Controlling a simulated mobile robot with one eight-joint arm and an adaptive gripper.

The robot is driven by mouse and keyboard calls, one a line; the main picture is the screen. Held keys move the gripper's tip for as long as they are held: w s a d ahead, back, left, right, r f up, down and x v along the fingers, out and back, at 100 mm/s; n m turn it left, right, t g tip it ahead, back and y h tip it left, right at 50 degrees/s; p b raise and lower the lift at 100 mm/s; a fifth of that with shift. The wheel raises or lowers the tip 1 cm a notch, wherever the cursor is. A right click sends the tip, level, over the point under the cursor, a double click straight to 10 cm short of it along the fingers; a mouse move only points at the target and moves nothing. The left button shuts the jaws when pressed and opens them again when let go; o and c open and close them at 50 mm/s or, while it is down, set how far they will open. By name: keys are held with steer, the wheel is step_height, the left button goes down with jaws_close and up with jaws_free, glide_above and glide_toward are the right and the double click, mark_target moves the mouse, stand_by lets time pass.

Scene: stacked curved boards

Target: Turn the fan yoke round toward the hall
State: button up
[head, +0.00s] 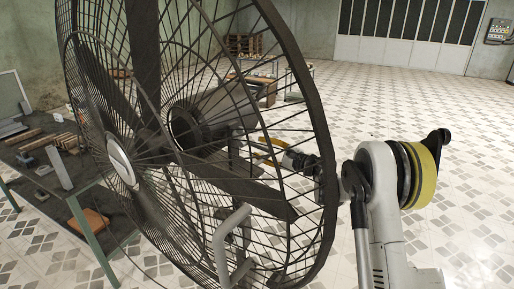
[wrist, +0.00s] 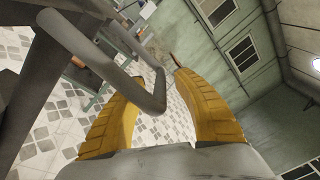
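A large dark fan (head: 160,140) with a round wire cage fills the left and middle of the head view. A bent grey tube of its yoke (head: 222,252) shows low behind the wires. My gripper (head: 268,150) shows yellow through the cage, behind the fan, partly hidden by the wires. In the wrist view, my gripper (wrist: 168,76) has its two yellow fingers apart. The looped end of a grey tube of the yoke (wrist: 98,62) crosses in front of the left finger and reaches toward the gap. I cannot tell whether it touches or lies between the fingers.
A dark workbench (head: 22,165) with green legs and several loose items stands at the left. Another bench (head: 262,90) and a pallet stack (head: 243,45) stand behind the fan. The tiled floor (head: 430,130) is open at the right, up to large doors (head: 410,50).

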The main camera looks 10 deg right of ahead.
steer(key=v, duration=1)
steer(key=shift+s, duration=0.2)
steer(key=shift+d, duration=0.15)
steer(key=shift+r, duration=0.1)
jaws_close()
